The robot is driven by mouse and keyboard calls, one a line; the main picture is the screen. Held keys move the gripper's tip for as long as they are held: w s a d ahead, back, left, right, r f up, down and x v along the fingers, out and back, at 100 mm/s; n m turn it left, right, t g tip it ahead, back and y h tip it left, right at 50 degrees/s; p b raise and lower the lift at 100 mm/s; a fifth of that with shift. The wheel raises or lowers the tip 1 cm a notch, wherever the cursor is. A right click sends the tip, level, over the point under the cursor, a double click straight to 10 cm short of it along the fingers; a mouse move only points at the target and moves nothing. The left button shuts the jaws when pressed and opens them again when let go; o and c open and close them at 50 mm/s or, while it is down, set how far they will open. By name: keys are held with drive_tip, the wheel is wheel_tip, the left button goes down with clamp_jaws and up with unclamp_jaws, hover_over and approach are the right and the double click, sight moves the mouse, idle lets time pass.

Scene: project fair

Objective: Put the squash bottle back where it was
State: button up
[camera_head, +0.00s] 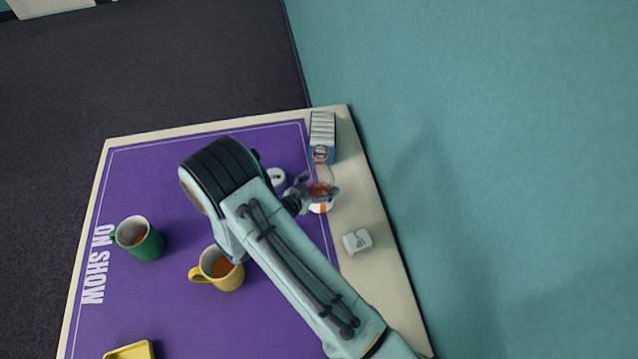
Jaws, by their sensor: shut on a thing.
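The squash bottle (321,207), clear with an orange and white lower part, is near the right side of the table, at the border of the purple mat and the pale table edge. My gripper (318,192) is shut on the squash bottle, with its fingers around the middle. The bottle looks roughly upright. I cannot tell whether its base touches the table. My arm comes from the lower right and hides part of the mat.
A blue and white box (322,140) stands just behind the bottle. A white round item (276,178) is to its left. A small grey block (357,241) lies nearer. A green mug (140,240), yellow mug (228,277) and yellow tray (130,351) are left. A wall (480,150) borders the right.

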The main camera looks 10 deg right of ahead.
drive_tip(key=shift+f, duration=0.2)
drive_tip(key=o, duration=1.2)
drive_tip(key=shift+r, duration=0.1)
